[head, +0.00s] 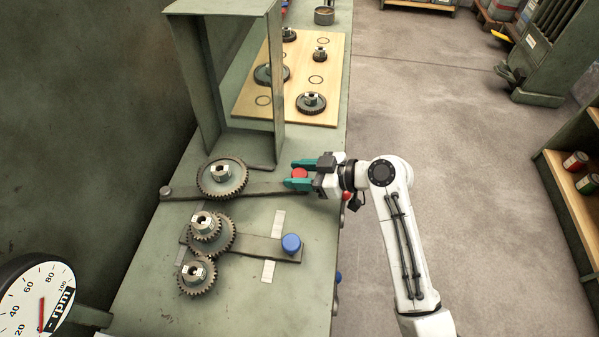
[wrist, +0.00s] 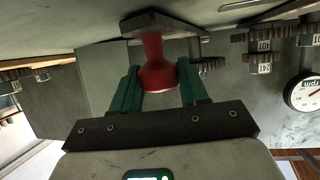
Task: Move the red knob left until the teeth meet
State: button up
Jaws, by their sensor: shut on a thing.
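The red knob (head: 299,173) stands at the right end of a flat grey lever arm (head: 268,189). My gripper (head: 297,174) is shut on the red knob, its teal fingers on either side. The wrist view shows the red knob (wrist: 153,62) between the fingers. A large dark gear (head: 232,187) sits on the lever arm, left of the knob. Below it is a stacked gear (head: 222,244), and below that a smaller gear (head: 198,286). A narrow gap shows between the large gear and the stacked gear in the head view.
A blue knob (head: 291,243) sits on a second arm, in front of my gripper. A green frame (head: 256,145) stands behind the lever. A wooden board (head: 330,75) with several gears lies farther back. An rpm dial (head: 35,300) is at lower left.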

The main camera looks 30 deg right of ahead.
grip_shut()
jog(key=s+a+m+h+p, duration=0.1)
jog(key=s, duration=0.1)
jog(key=s+a+m+t+h+p, duration=0.1)
jog(key=s+a, duration=0.1)
jog(key=s, duration=0.1)
jog(key=s+a+m+t+h+p, duration=0.1)
jog(key=s, duration=0.1)
jog(key=shift+s+a, duration=0.15)
jog(key=shift+a, duration=0.1)
jog(key=o, duration=0.8)
grip_release()
jog(key=shift+o, duration=0.2)
jog(key=shift+d, duration=0.1)
